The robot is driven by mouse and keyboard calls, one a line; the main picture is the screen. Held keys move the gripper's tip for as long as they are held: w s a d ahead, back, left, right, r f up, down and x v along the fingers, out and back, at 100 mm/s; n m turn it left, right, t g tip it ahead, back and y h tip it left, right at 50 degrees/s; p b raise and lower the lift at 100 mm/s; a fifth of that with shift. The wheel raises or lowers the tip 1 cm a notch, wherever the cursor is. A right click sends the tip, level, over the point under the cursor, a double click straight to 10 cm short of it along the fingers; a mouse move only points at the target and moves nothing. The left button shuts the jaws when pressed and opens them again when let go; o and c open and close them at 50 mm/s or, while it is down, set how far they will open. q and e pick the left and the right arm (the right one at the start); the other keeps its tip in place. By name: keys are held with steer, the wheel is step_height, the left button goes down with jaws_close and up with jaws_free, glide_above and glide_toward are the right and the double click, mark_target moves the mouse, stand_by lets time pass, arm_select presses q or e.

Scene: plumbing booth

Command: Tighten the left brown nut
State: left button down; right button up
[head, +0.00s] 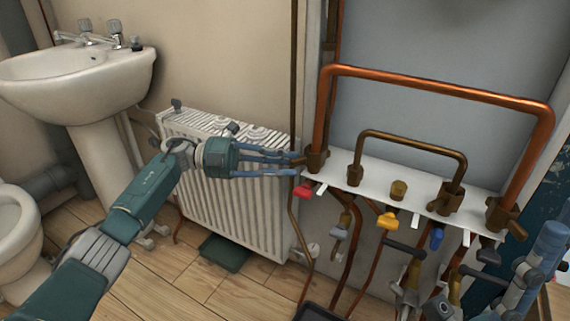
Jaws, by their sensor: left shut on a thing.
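The left brown nut (317,159) sits at the foot of the large copper pipe loop (436,88), at the left end of the white plate (372,185). My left gripper (297,161) reaches in from the left, level with it. Its blue fingers are shut on the nut's left side, and the fingertips partly hide that side. A similar brown nut (503,212) stands at the right end of the plate. Blue-grey parts of my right gripper (535,270) show at the lower right edge; its fingertips are not clear.
A smaller brown pipe loop (412,141) stands inside the large one. Red (302,190), yellow (387,220) and blue (437,238) valve handles hang below the plate. A white radiator (225,205) stands behind my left arm. A sink (80,80) is at the upper left.

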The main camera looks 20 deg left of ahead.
arm_select(q)
steer(key=shift+w+r, duration=0.1)
steer(key=shift+r, duration=0.4)
steer(key=c, duration=1.6)
jaws_free()
steer(key=shift+c, duration=0.2)
steer(key=shift+d, duration=0.1)
steer(key=shift+f, duration=0.1)
steer(key=s+a, duration=0.2)
steer(key=a, duration=1)
steer(key=shift+s, duration=0.1)
